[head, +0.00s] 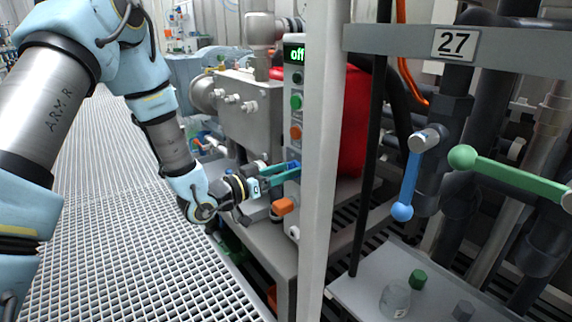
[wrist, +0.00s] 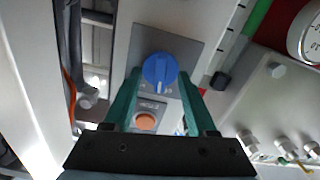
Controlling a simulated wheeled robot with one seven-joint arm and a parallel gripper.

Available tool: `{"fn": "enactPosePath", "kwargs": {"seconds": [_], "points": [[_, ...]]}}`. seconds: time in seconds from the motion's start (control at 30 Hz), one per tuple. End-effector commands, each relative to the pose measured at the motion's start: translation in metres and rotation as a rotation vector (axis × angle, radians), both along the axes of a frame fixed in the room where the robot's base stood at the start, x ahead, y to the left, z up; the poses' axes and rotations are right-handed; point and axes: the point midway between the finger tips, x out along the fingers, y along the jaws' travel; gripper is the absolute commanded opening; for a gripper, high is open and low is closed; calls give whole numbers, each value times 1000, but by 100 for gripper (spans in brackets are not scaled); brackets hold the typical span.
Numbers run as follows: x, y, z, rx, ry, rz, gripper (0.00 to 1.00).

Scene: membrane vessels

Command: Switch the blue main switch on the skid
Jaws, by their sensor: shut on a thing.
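The blue main switch (wrist: 160,70) is a round rotary knob with a raised bar, on a grey plate on the skid's panel. In the wrist view the bar stands nearly upright, with small marks below it that I cannot read. My gripper (head: 290,169) reaches the panel from the left in the head view. Its green fingers lie on either side of the knob and are shut on it. In the head view the fingers and the white post hide most of the switch.
A green button (head: 296,102) and an orange button (head: 296,132) sit above the switch; an orange knob (head: 284,206) is below. A white post (head: 322,150) stands close to the right. Blue (head: 408,185) and green (head: 510,175) valve levers are farther right. Grating floor lies left.

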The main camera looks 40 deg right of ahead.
Motion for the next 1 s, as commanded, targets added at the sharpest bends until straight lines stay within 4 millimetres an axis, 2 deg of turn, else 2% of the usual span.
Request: {"fn": "enactPosePath", "kwargs": {"seconds": [0.2,0.5,1.0], "points": [[2,1,2,11,170,1,2],[2,0,0,19,317,1,2],[2,0,-2,23,366,-1,2]]}}
